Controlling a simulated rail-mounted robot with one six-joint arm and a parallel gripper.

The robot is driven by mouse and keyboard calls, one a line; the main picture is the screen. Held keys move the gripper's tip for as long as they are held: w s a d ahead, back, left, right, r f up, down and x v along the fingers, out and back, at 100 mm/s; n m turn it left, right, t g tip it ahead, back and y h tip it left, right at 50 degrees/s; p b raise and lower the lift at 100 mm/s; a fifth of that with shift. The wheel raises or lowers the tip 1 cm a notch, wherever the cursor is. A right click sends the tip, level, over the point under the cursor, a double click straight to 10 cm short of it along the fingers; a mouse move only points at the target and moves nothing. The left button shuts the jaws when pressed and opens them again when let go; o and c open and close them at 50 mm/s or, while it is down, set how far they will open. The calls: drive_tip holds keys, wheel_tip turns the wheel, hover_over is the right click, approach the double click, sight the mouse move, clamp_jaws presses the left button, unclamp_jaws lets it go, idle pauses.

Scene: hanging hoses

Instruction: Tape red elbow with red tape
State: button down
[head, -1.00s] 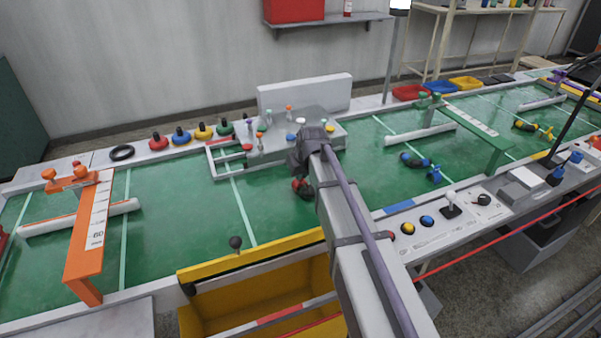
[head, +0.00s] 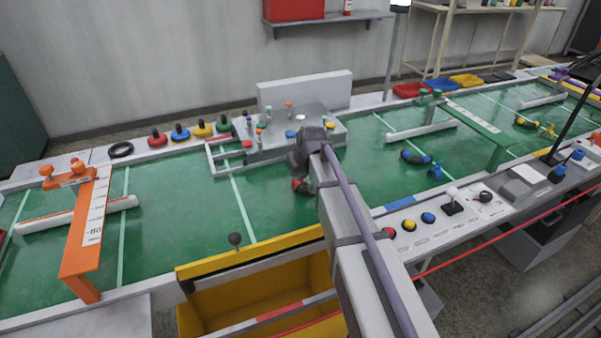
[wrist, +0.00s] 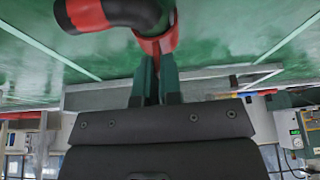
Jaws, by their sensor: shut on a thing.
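The red elbow (wrist: 130,12) is a curved black pipe piece with red ends, at the top of the wrist view. My gripper (wrist: 157,65) is shut on its red collar, with the green finger pads close together below it. In the head view the red elbow (head: 301,186) shows small beside my arm, over the green surface; its height above it is hard to tell. My arm hides the fingertips there. A red tape-like disc (head: 158,139) sits on the back ledge, left of a blue one.
Blue (head: 180,133), yellow (head: 203,131) and green discs stand right of the red one; a black ring (head: 121,151) lies left. A grey fixture block (head: 290,140) with coloured pegs is behind my gripper. A yellow bin (head: 255,290) is in front.

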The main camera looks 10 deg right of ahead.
drive_tip(key=shift+f, duration=0.1)
drive_tip(key=c, duration=1.2)
unclamp_jaws()
drive_tip(key=p+v, duration=1)
drive_tip(key=shift+r, duration=0.4)
drive_tip(key=shift+s, duration=0.15)
drive_tip(key=s+a+m+g+h+p, duration=0.1)
drive_tip(key=s+g, duration=0.3)
drive_tip(key=s, duration=1.8)
drive_tip(key=shift+s+r+m+p, duration=0.4)
drive_tip(key=shift+r+m+p, duration=0.1)
drive_tip(key=shift+m+p, duration=0.25)
